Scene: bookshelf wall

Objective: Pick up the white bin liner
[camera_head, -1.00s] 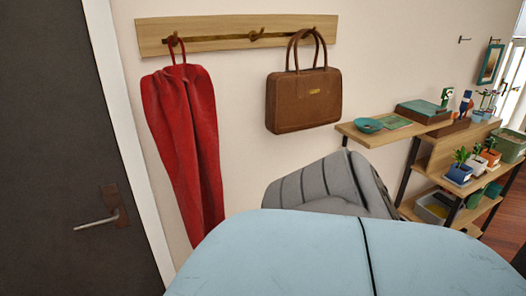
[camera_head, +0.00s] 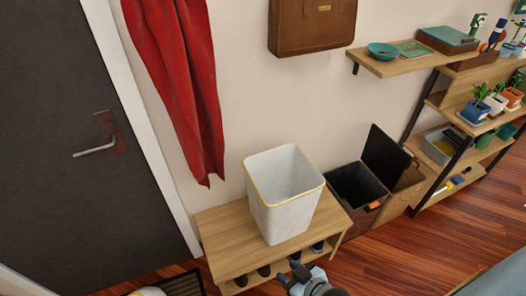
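The white bin liner (camera_head: 284,207) is an empty, open-topped, square tub with a yellowish rim. It stands upright on a low wooden shoe bench (camera_head: 222,238), against the wall. My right gripper (camera_head: 303,270) comes in at the bottom edge, in front of the bench and below the liner in the picture. It looks apart from the liner, and whether its fingers are open or shut is unclear. My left gripper is not in view.
A dark bin (camera_head: 352,186) with its lid raised stands right of the bench. A shelf unit (camera_head: 442,100) with plants is farther right. A red cloth (camera_head: 178,80) hangs above left. Shoes (camera_head: 264,270) sit under the bench. Wooden floor (camera_head: 400,250) is clear at right.

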